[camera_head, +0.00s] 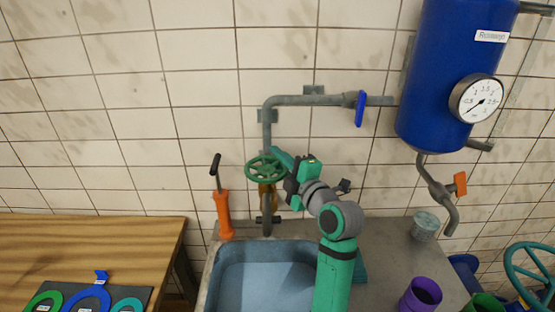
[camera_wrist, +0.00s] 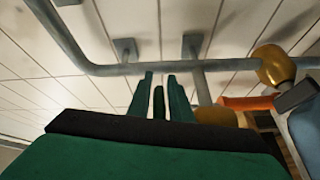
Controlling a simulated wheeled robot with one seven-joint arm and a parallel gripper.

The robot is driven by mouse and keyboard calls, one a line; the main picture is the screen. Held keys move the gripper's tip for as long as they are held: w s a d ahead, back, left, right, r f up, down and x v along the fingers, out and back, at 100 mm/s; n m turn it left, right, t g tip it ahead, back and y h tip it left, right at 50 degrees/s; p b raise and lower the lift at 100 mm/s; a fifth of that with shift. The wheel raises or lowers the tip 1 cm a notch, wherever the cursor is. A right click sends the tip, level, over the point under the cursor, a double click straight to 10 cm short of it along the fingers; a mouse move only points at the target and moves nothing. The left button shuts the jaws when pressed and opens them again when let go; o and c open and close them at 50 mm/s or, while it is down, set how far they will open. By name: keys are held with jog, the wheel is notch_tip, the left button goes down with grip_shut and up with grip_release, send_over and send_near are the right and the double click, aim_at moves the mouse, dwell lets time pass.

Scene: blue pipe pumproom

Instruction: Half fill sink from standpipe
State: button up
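The standpipe (camera_head: 267,132) is a grey pipe on the tiled wall, running down behind a green handwheel (camera_head: 266,169) above the sink (camera_head: 212,285). The sink's inside is blue-grey; I cannot tell whether it holds water. A blue lever (camera_head: 360,109) sits crosswise on the pipe's upper run. My gripper (camera_head: 279,156) is at the right side of the handwheel, touching or very close. In the wrist view, my gripper's two teal fingers (camera_wrist: 160,98) stand slightly apart with a dark bar between them. I cannot tell whether they grip the wheel. Brass fittings (camera_wrist: 272,65) show at right.
A blue tank (camera_head: 450,75) with a round gauge (camera_head: 477,98) and an orange-handled outlet (camera_head: 460,184) hangs at right. An orange hand pump (camera_head: 223,213) stands left of the standpipe. A grey cup (camera_head: 425,226) and purple cup (camera_head: 420,294) are right of the sink. A wooden table (camera_head: 90,245) is left.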

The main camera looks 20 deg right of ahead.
jog(key=shift+o, duration=0.8)
jog(key=v, duration=1.1)
jog(key=shift+w, duration=0.1)
dwell(0.4)
